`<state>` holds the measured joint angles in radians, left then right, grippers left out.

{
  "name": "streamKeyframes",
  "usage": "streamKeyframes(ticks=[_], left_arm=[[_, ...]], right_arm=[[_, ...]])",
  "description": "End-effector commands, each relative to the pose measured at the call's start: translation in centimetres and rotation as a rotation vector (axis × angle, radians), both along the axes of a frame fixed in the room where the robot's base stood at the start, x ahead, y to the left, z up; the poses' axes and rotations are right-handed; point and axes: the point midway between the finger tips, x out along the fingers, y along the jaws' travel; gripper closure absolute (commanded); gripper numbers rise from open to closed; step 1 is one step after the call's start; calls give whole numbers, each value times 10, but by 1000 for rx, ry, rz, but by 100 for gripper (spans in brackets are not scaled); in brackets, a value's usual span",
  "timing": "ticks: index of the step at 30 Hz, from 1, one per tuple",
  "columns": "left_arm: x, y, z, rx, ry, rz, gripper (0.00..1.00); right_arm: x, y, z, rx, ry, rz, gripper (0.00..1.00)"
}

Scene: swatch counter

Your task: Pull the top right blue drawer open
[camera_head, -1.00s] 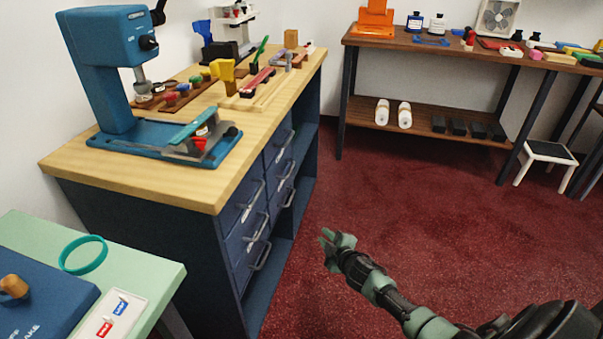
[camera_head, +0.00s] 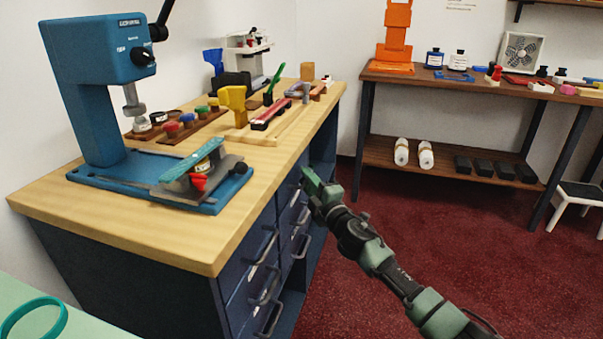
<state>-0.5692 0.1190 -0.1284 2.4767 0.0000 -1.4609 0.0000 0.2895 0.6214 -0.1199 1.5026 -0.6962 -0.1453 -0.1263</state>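The blue drawer cabinet stands under the light wooden counter (camera_head: 160,220), with two columns of drawers and dark bar handles. The top right blue drawer (camera_head: 286,192) is in the far column, just below the counter edge, and looks closed. My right gripper (camera_head: 306,182) is at this drawer's front, over the place of its handle. The gripper largely hides the handle, so I cannot tell whether the fingers are around it or whether they are open or shut. My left gripper is not in view.
Lower handles (camera_head: 301,246) and the near column's handles (camera_head: 263,247) stick out below and nearer. A blue press (camera_head: 100,80) and small tools stand on the counter. Red floor (camera_head: 390,230) is free to the right. A brown shelf table (camera_head: 450,85) stands behind.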

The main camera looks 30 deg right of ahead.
Motion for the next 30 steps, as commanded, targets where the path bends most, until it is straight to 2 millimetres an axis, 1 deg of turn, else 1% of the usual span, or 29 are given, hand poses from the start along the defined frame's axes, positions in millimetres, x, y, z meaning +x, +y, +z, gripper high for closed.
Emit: streamKeyframes(ticks=[3, 10, 11, 12, 13, 30], left_arm=[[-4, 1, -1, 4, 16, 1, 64], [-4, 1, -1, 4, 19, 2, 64], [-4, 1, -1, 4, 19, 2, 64], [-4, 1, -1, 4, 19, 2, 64], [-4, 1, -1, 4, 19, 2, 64], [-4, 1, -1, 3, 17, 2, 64]], right_arm=[[0, 1, 0, 1, 1, -2, 81], [0, 1, 0, 1, 1, -3, 81], [0, 1, 0, 1, 1, -3, 84], [0, 1, 0, 1, 1, -3, 95], [0, 1, 0, 1, 1, -3, 100], [0, 0, 0, 1, 1, -3, 100]])
